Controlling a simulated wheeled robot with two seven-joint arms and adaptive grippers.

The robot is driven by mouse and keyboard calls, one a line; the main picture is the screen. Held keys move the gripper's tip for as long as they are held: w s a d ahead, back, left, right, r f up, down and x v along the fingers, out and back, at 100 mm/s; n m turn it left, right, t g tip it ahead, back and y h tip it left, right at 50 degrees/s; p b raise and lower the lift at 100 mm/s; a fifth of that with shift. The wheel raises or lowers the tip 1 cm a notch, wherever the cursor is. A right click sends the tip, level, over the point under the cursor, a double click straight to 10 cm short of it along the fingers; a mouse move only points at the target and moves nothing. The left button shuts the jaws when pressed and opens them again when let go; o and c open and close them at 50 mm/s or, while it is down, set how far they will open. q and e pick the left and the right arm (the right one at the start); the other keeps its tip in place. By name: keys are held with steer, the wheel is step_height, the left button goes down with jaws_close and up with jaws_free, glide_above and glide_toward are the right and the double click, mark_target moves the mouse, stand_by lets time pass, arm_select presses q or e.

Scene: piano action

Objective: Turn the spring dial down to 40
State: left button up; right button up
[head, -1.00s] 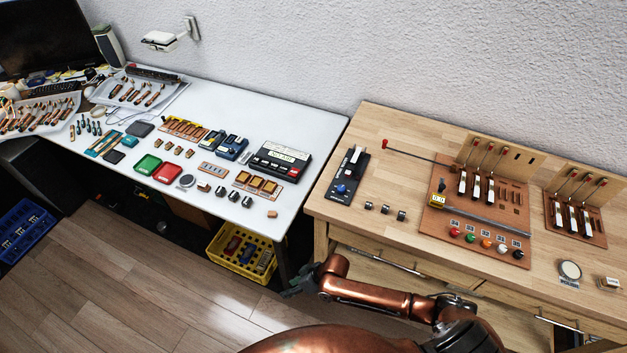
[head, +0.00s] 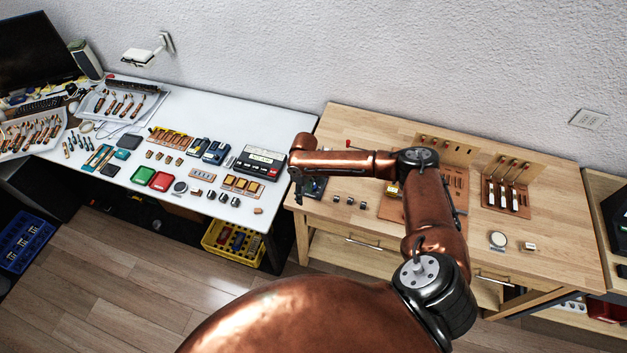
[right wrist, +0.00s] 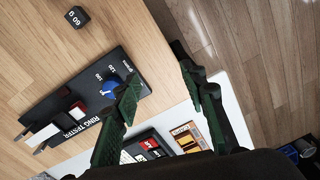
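In the head view the tester (head: 316,187) lies at the left end of the wooden table, mostly hidden behind my right arm. My right gripper (right wrist: 157,72) is open and empty. In the wrist view one finger overlaps the board's end beside the dial, and the other is over the floor. In the head view my right gripper (head: 298,187) is by the tester. My left gripper is not in view.
A small dark weight (right wrist: 76,17) marked with a number is on the wood near the tester. My arm covers part of the brown key board (head: 392,208).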

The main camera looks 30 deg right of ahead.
steer(key=shift+m, duration=0.8)
steer(key=w+d+r, duration=0.1)
steer(key=d, duration=0.1)
steer(key=w+d+r, duration=0.1)
steer(key=d+r, duration=0.1)
steer(key=w+d+r, duration=0.1)
steer(key=d, duration=0.1)
steer(key=shift+w+r, duration=0.15)
steer(key=shift+w, duration=0.25)
steer(key=shift+d, duration=0.15)
arm_select(q)
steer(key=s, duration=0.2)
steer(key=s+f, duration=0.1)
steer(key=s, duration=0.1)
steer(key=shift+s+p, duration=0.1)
steer(key=shift+p, duration=0.3)
arm_select(e)
step_height(320, 180, down, 8)
steer(key=shift+w+r, duration=0.1)
steer(key=shift+r, duration=0.15)
steer(key=shift+c, duration=0.6)
jaws_close()
